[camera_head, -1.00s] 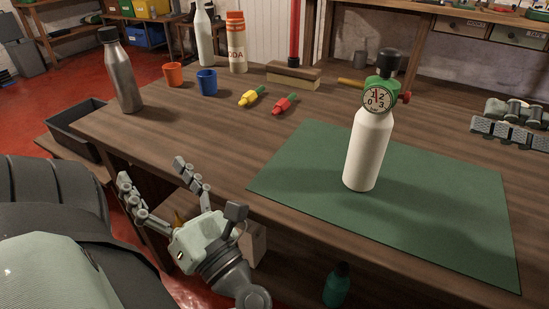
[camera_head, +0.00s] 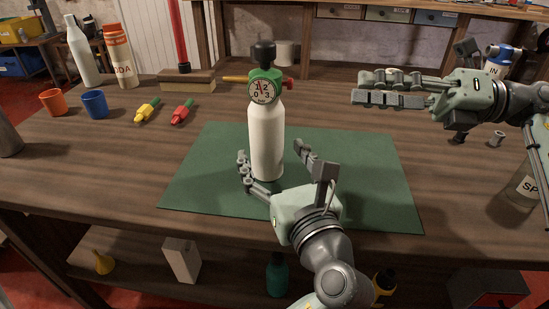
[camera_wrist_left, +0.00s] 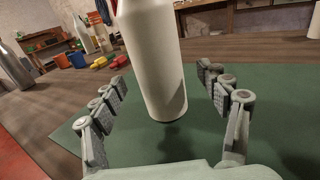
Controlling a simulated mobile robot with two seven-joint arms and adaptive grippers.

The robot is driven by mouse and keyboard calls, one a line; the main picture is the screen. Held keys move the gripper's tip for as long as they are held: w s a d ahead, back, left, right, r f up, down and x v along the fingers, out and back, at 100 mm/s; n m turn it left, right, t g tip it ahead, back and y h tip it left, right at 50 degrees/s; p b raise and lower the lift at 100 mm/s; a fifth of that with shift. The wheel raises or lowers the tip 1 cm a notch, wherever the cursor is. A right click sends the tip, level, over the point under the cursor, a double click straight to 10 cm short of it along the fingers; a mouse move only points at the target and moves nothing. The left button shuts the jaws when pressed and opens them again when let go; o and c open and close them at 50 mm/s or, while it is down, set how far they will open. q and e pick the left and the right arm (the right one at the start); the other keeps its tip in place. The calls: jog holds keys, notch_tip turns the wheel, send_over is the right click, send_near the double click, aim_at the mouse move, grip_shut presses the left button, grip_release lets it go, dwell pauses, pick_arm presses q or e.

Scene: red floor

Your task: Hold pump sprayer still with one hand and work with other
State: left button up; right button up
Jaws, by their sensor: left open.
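The pump sprayer (camera_head: 265,145) stands upright on the green mat (camera_head: 365,190). It has a white bottle body, a green collar with a round dial gauge (camera_head: 262,91), a black knob on top and a red part at the side. My left gripper (camera_head: 270,153) is open low in front of the sprayer. In the left wrist view, the white body (camera_wrist_left: 155,60) stands between the two spread fingers, with gaps on both sides. My right gripper (camera_head: 361,88) is in the air to the right of the sprayer, fingers pointing left toward it. The spacing of its fingers is unclear from this side.
A yellow-handled tool (camera_head: 237,79) lies behind the sprayer. The mat's left part is clear.

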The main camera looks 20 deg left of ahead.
aim_at(261, 135)
pick_arm(q)
jog(key=x, duration=0.7)
grip_shut()
dwell(0.5)
pick_arm(e)
grip_shut()
dwell(1.4)
